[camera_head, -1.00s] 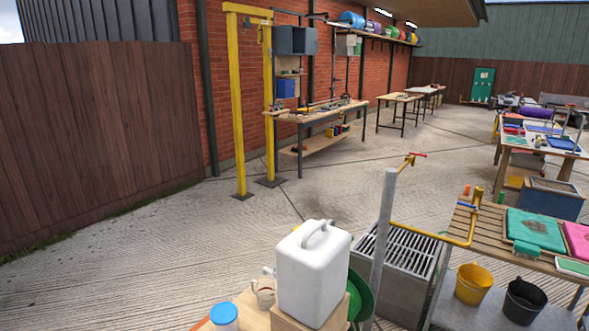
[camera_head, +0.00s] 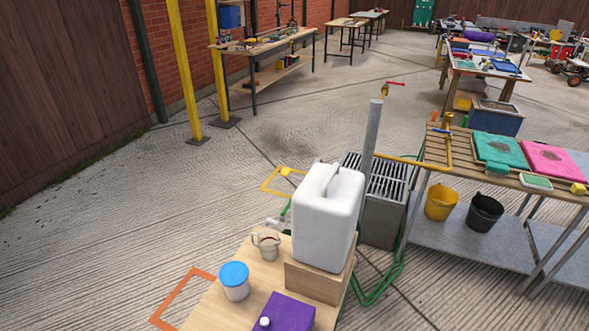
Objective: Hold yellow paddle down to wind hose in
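A green hose (camera_head: 376,294) shows in loops on the ground to the right of the white jerrycan (camera_head: 328,225). A green strand also shows left of the jerrycan, by a small grey fitting (camera_head: 276,223). A small yellow piece (camera_head: 286,171) sits at a yellow square outline on the concrete, behind the jerrycan. I cannot tell whether it is the yellow paddle. The hose's reel is not visible; the jerrycan and its wooden block hide the space behind them. Neither of my grippers is in view.
The near wooden table (camera_head: 222,311) holds a blue-lidded tub (camera_head: 234,281), a jug (camera_head: 267,245) and a purple box (camera_head: 286,313). A grey standpipe (camera_head: 370,140) rises beside a grated trough (camera_head: 383,218). A slatted bench (camera_head: 465,160) stands right. Open concrete lies left.

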